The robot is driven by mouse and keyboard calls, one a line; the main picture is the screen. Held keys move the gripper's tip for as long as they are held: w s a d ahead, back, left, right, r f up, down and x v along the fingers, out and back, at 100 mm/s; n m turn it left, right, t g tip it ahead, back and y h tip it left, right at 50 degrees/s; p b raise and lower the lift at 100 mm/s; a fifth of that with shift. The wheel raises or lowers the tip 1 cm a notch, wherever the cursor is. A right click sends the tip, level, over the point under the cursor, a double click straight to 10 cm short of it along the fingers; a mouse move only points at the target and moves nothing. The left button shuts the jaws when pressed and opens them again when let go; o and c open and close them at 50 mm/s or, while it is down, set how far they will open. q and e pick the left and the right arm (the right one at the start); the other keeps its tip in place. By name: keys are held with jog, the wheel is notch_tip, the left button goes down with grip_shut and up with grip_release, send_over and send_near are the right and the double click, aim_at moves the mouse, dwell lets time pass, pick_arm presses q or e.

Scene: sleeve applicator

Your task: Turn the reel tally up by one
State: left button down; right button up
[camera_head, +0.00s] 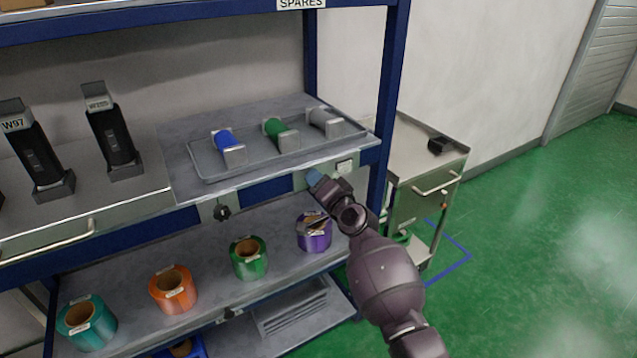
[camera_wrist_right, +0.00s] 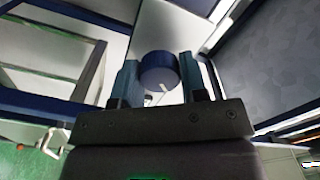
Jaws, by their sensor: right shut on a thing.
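My right gripper (camera_head: 314,178) reaches up from the lower right to the shelf's front edge, at a small grey plate (camera_head: 300,181) beside a white label (camera_head: 345,167). In the right wrist view its two blue fingers (camera_wrist_right: 159,88) are shut on a round dark blue knob (camera_wrist_right: 159,67), one finger on each side. A small pale mark shows on the knob's lower part. In the head view the gripper hides the knob. No tally digits can be read. My left gripper is in neither view.
A tray (camera_head: 205,170) with blue, green and grey-topped parts stands on the shelf above. A black knob (camera_head: 222,212) sits further left on the shelf edge. Several reels, including a purple one (camera_head: 314,236), stand on the lower shelf. A steel cart (camera_head: 415,205) is at the right.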

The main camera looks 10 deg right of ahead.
jog(key=o, duration=0.9)
jog(key=p+v, duration=0.1)
jog(key=v, duration=1)
jog(key=shift+w, duration=0.1)
